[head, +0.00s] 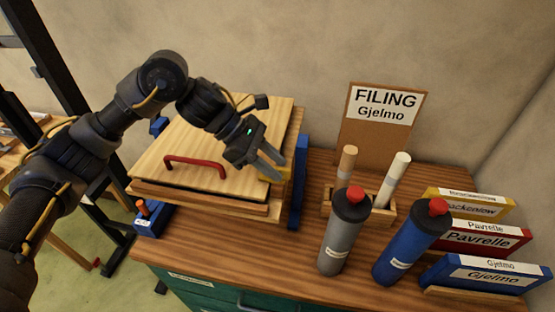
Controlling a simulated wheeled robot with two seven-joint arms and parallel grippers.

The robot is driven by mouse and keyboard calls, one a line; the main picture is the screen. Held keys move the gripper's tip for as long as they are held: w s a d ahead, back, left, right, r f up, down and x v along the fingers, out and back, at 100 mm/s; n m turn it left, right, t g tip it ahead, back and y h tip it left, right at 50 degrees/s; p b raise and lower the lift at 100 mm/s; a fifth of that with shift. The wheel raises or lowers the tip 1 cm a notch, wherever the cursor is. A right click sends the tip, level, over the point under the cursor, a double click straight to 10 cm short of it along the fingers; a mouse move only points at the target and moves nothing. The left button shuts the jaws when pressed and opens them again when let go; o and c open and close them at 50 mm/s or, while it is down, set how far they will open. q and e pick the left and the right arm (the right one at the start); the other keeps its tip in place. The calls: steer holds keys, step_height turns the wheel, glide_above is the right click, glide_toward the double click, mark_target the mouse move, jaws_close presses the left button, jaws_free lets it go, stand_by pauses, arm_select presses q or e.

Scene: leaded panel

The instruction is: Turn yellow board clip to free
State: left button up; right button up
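The yellow board clip (288,174) sits at the right edge of the pale wooden board (185,143), beside a blue upright strip. It is partly hidden by my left gripper (279,170). That gripper reaches over the board from the left, with its two fingers pointing down and right at the clip. Some yellow shows beside the fingertips. I cannot tell whether the fingers are closed on the clip or only around it. My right gripper is not in the head view.
A red handle (195,162) stands up from the board. To the right are a grey bottle (342,235) and a blue bottle (408,243) with red caps, a wooden holder with two sticks, a FILING sign (383,115) and labelled boxes (485,238). An orange peg (143,207) is at the front left.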

arm_select(q)
steer(key=shift+s+d+f, duration=0.15)
steer(key=shift+d+f, duration=0.3)
steer(key=shift+f, duration=0.1)
